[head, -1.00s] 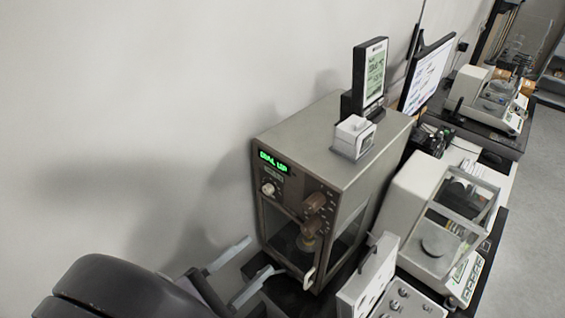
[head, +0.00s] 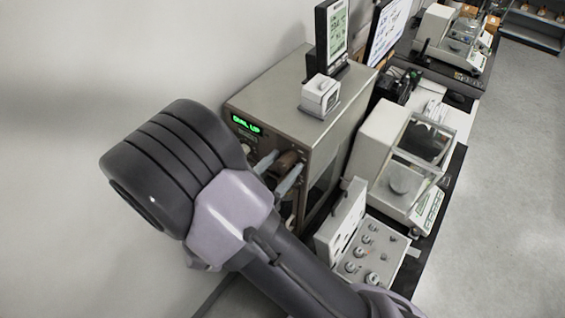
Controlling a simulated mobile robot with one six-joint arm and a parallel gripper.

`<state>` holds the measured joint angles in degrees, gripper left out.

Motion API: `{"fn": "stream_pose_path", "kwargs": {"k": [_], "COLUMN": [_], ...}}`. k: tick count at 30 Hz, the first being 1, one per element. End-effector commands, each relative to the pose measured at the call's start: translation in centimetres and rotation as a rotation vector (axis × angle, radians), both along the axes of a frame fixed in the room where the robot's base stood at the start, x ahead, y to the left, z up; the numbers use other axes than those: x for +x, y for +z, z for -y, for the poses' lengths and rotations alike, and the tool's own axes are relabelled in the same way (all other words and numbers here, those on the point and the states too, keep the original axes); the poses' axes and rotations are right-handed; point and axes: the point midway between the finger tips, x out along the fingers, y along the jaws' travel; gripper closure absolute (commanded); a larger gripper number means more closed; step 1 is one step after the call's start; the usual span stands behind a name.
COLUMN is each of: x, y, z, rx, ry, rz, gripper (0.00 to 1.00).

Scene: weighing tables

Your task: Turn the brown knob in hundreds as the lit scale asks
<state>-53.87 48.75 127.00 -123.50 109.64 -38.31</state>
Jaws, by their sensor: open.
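The lit scale (head: 287,82) is a grey-brown box whose green display (head: 246,124) reads "DIAL UP". A brown knob (head: 285,162) on its front shows between the two pale fingers of my gripper (head: 288,159). The fingers are apart, one on each side of the knob. I cannot tell whether they touch it. My wrist and arm cover the lower front of the scale, and the second brown knob is hidden or too unclear to make out.
A small white box (head: 320,94) and an upright display (head: 333,38) stand on or behind the scale's top. A white control box with knobs (head: 366,250) and a white balance (head: 385,130) stand to the right. Bare floor (head: 510,180) lies at the far right.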

Motion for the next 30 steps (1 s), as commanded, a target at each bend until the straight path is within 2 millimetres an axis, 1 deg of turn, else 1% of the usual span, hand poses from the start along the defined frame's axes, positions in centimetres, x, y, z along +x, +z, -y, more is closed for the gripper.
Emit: {"fn": "stream_pose_path", "kwargs": {"k": [8, 9, 11, 12, 16, 17, 25, 30], "x": [0.28, 0.27, 0.28, 0.26, 0.26, 0.26, 0.26, 0.26], "y": [0.0, 0.0, 0.0, 0.0, 0.01, 0.01, -0.07, -0.16], "z": [0.19, 0.19, 0.18, 0.18, 0.18, 0.18, 0.17, 0.15], "rx": [0.001, 0.001, 0.001, 0.001, 0.001, 0.001, 0.021, 0.086], "ry": [0.001, 0.001, 0.001, 0.001, 0.001, 0.001, 0.0, 0.001], "rz": [0.001, 0.001, 0.001, 0.001, 0.001, 0.001, 0.018, 0.069], "gripper": [0.48, 0.52, 0.64, 0.72, 0.97, 1.0, 1.0, 1.0]}}
